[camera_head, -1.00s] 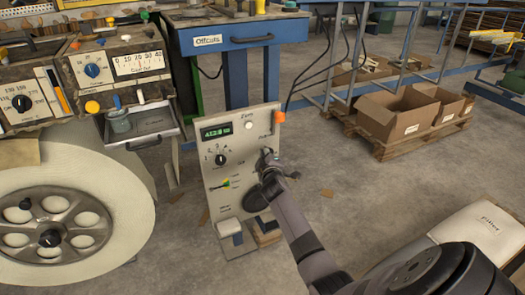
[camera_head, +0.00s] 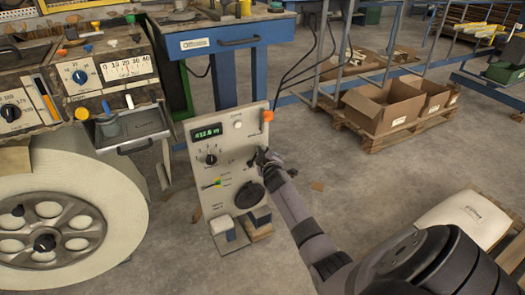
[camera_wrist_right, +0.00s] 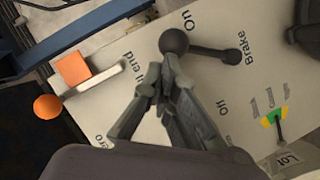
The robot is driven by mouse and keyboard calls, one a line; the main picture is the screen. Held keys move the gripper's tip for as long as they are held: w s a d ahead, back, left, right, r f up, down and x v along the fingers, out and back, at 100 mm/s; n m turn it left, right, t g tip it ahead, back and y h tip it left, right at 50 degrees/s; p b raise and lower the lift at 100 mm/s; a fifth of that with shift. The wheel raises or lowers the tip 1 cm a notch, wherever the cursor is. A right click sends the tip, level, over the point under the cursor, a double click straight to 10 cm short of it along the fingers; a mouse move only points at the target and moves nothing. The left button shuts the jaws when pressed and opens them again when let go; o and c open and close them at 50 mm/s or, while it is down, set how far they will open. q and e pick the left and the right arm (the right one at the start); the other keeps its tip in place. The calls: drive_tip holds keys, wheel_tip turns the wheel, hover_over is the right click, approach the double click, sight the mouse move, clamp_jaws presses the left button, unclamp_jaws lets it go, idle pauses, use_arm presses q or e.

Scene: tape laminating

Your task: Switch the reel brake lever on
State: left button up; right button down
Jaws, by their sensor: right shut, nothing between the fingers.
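The reel brake lever shows in the right wrist view as a dark round knob (camera_wrist_right: 174,41) on a short dark arm, with its other end by the word "Brake". The knob appears nearer the "On" label than the "Off" label. My right gripper (camera_wrist_right: 160,74) is shut and empty, its fingertips just beside the knob; I cannot tell if they touch. In the head view my right gripper (camera_head: 262,156) is at the right side of the pale control panel (camera_head: 222,135) and hides the lever. My left gripper is not in view.
The panel carries a green display (camera_head: 207,132), a dial (camera_head: 211,160) and a round black part (camera_head: 249,196). A large white reel (camera_head: 125,205) stands left, a blue bench (camera_head: 222,45) behind.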

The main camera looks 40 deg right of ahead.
idle(0.3)
drive_tip(key=v, duration=1.2)
idle(0.3)
drive_tip(key=s+a+f+m+g+y, duration=0.1)
drive_tip(key=s+a+f+g+y, duration=0.1)
drive_tip(key=s+a+f, duration=0.55)
drive_tip(key=s+a+f+g+y, duration=0.25)
drive_tip(key=s+a+f, duration=0.2)
drive_tip(key=f, duration=0.65)
drive_tip(key=s+a+f+m+g+y, duration=0.1)
drive_tip(key=s+a+f+g, duration=0.2)
drive_tip(key=s+a+f, duration=0.45)
drive_tip(key=s+a+f+g+y, duration=0.1)
drive_tip(key=s+a+f+g, duration=0.1)
drive_tip(key=s+a+f, duration=0.3)
drive_tip(key=s+a+f+g+y, duration=0.1)
drive_tip(key=s+a+f+g, duration=0.15)
drive_tip(key=s, duration=0.45)
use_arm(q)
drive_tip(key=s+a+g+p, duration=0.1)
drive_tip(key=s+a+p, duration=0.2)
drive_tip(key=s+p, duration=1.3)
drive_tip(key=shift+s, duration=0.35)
use_arm(e)
drive_tip(key=s+d, duration=0.2)
drive_tip(key=s, duration=1.4)
drive_tip(key=shift+f, duration=0.45)
